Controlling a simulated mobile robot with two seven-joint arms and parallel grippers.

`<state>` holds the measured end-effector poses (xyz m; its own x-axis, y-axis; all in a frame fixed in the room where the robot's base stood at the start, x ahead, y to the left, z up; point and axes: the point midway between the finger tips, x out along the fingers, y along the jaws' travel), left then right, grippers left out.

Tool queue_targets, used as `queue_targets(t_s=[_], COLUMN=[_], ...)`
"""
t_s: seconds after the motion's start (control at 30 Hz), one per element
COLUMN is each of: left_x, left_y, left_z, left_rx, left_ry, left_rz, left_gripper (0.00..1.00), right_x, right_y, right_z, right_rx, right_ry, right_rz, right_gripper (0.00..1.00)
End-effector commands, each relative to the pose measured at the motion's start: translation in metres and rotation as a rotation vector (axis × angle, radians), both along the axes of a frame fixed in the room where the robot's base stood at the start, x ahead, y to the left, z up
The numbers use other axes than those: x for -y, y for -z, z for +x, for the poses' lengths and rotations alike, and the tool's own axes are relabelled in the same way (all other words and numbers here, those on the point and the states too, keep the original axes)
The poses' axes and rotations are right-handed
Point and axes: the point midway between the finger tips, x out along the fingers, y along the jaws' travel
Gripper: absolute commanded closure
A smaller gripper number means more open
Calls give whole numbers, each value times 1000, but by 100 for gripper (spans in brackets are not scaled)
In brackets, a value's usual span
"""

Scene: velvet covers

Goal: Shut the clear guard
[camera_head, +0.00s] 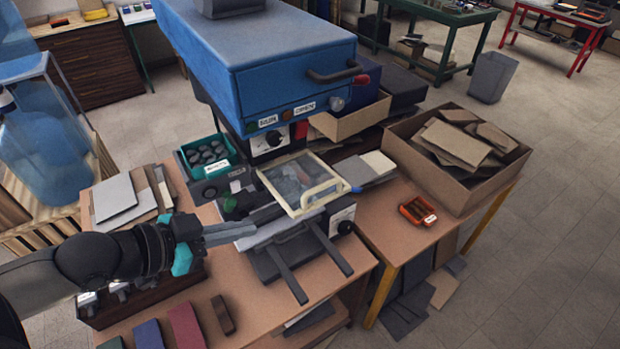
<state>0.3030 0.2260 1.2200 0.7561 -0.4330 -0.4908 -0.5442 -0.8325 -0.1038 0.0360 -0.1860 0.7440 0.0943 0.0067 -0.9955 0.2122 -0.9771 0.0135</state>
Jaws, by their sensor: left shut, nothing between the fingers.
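The clear guard (292,178) is a see-through panel in a cream frame, on the press below its blue head (262,75). A cream handle bar runs along its near right edge. The guard looks tilted, but I cannot tell its exact angle. My left gripper (278,213) comes in from the left with its grey fingers shut and empty. Its tips are close to the guard's near left corner; I cannot tell whether they touch. The fingers hide part of the press bed. My right gripper is out of view.
Two dark rails (285,273) stick out from the press toward the table's front. A teal bin (207,155) of dark pieces stands left of the guard. An orange tray (417,211) and a cardboard box of offcuts (447,165) are at right. Coloured blocks (185,326) lie in front.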

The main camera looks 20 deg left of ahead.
Motion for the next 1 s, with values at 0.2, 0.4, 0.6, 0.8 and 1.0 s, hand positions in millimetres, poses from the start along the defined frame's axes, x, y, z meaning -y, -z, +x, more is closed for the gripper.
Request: queue_targets(t_s=[0.2, 0.4, 0.6, 0.8, 1.0], left_x=[16, 22, 23, 27, 31], left_y=[-58, -80, -80, -78, -76], left_z=[27, 37, 40, 46, 52], left_rx=[158, 214, 221, 221, 222], left_ry=[91, 110, 107, 104, 105], left_rz=[-131, -190, -192, -191, -192], left_gripper=[100, 100, 100, 100, 100], right_x=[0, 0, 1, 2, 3], right_y=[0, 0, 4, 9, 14], right_z=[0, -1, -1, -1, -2], right_rx=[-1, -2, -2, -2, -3], right_ry=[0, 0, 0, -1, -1], right_rz=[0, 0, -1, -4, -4], right_gripper=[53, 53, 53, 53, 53])
